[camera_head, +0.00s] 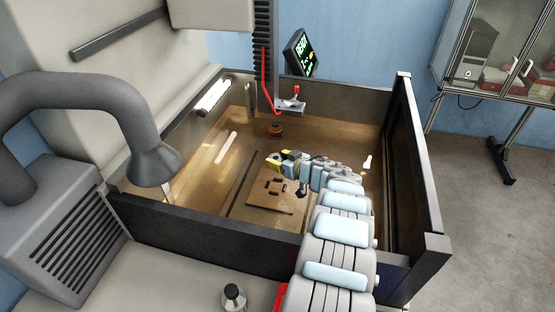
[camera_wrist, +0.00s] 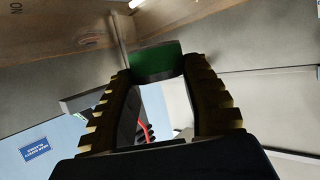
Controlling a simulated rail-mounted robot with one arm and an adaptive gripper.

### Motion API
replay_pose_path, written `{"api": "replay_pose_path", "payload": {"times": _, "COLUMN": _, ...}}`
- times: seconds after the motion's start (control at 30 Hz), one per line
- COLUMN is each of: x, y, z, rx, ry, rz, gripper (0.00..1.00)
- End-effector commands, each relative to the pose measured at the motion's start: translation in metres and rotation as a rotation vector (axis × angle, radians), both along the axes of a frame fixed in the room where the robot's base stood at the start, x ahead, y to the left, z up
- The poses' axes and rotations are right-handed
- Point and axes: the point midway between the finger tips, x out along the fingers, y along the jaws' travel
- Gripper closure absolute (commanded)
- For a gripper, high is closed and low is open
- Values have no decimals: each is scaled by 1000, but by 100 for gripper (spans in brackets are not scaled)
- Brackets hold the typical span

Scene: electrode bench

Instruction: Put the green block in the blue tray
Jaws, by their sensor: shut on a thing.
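The green block (camera_wrist: 155,61) shows in the wrist view between the fingertips of my gripper, at the far end of the jaws. My gripper (camera_head: 273,162) is shut on it, with a gap open between the fingers behind the block. In the head view my gripper is inside the bench basin, above the dark plate area, with its yellowish tips pointing left. The green block cannot be made out in the head view. I do not see a blue tray in either view.
The basin has dark raised walls, with the front wall (camera_head: 210,218) and right wall (camera_head: 414,160) close to my arm. A plate (camera_head: 275,207) with several small dark pieces lies on its floor. A vertical column with a red cable (camera_head: 264,70) stands behind. A hose nozzle (camera_head: 155,160) hangs at left.

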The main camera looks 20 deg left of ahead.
Motion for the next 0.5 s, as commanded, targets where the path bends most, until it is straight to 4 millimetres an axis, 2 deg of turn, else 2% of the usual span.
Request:
{"api": "replay_pose_path", "payload": {"times": 0.03, "x": 0, "y": 0, "z": 13, "rx": 1, "ry": -2, "rz": 0, "gripper": 93}}
{"api": "replay_pose_path", "payload": {"times": 0.5, "x": 1, "y": 0, "z": 60, "rx": 1, "ry": -3, "rz": 0, "gripper": 93}}
